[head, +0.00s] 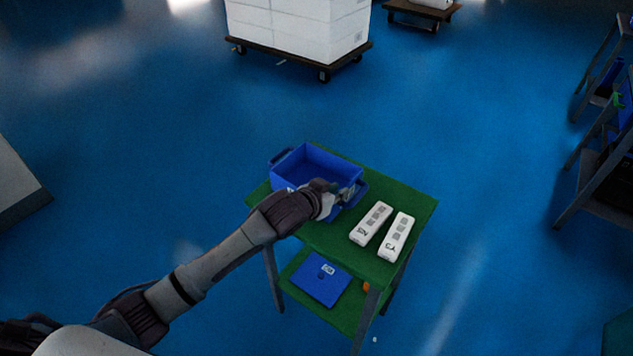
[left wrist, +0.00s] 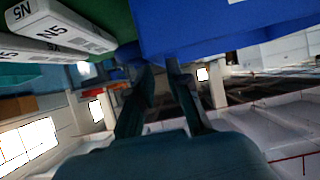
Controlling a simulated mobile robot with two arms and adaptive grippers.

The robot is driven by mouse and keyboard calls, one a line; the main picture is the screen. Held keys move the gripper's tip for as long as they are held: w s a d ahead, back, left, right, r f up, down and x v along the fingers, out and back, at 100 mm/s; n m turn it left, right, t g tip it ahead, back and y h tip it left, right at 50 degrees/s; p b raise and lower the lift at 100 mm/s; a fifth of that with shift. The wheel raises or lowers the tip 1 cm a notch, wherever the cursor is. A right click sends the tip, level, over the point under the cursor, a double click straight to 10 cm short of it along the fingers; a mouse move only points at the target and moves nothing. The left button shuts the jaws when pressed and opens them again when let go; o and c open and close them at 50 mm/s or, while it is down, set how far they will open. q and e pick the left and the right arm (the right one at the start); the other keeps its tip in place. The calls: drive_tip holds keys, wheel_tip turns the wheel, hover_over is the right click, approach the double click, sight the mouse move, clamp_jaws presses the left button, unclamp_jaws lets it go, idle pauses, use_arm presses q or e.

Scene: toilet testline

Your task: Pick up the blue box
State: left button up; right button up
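The blue box (head: 290,172) is an open, empty-looking bin with a handle at each end. It stands upright on the green top of a small table (head: 420,210). My left gripper (head: 345,196) is at the box's near right side, close to the right handle, and partly covers that wall. In the left wrist view the two fingers (left wrist: 160,72) are apart with a gap between them, and their tips reach up beside the blue box (left wrist: 225,28). I cannot tell whether they touch it. My right gripper is in neither view.
Two white labelled boxes (head: 371,223) (head: 398,237) lie right of the bin. A flat blue item (head: 319,278) lies on the lower shelf. A loaded trolley (head: 300,30) stands behind; racks (head: 600,150) stand at right. The blue floor around the table is clear.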

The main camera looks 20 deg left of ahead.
sight(348, 185)
use_arm(q)
drive_tip(key=shift+p+x, duration=0.3)
drive_tip(key=shift+x, duration=2.75)
drive_tip(key=shift+d, duration=0.1)
drive_tip(key=shift+s, duration=0.1)
clamp_jaws()
